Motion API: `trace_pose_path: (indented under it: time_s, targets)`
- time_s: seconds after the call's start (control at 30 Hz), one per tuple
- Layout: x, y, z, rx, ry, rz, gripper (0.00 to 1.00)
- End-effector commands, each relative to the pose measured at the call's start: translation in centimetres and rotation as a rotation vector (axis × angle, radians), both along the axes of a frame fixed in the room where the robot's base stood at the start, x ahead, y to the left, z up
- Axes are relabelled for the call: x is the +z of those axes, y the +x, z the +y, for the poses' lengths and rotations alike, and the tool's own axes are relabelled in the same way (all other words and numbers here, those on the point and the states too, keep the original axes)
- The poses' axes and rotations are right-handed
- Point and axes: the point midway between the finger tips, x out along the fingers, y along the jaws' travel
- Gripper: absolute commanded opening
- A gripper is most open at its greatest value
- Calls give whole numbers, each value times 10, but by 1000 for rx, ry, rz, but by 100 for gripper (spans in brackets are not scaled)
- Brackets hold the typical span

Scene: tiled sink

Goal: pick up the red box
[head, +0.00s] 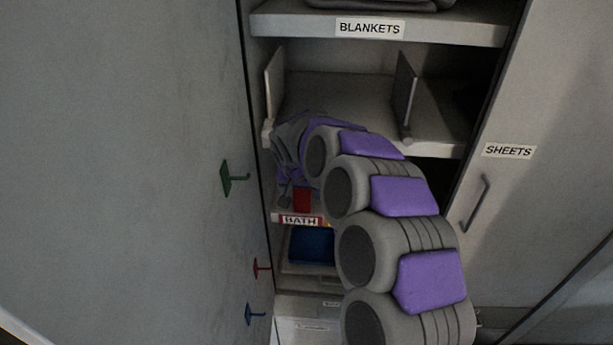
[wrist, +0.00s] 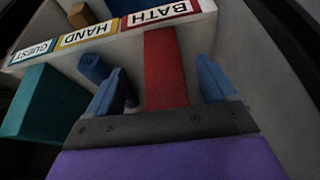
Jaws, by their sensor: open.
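The red box (wrist: 165,70) stands out in the wrist view, below the BATH label, with its lower end hidden by my gripper. My gripper (wrist: 160,69) is open, with one blue finger left of the red box and one right of it. Gaps show on both sides, and I cannot tell how deep the box sits between the fingers. In the head view, the red box (head: 302,200) is on the shelf just above the BATH label, close to the end of my arm. My fingers are hard to make out there.
In the wrist view, a blue object (wrist: 93,67) is close to the left finger, and a teal box (wrist: 40,102) is farther left. A shelf edge carries BATH, HAND and GUEST labels. In the head view, dividers (head: 405,90) stand on the shelf above, and a blue item (head: 312,246) lies below.

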Motion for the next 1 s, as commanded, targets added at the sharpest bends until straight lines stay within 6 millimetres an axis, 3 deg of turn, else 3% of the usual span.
trace_pose_path:
  time_s: [0.27,0.67,1.0]
  targets:
    - [0,29,-2,0,1,1,85]
    - [-11,33,-5,1,2,1,85]
    - [-12,33,-3,1,0,1,54]
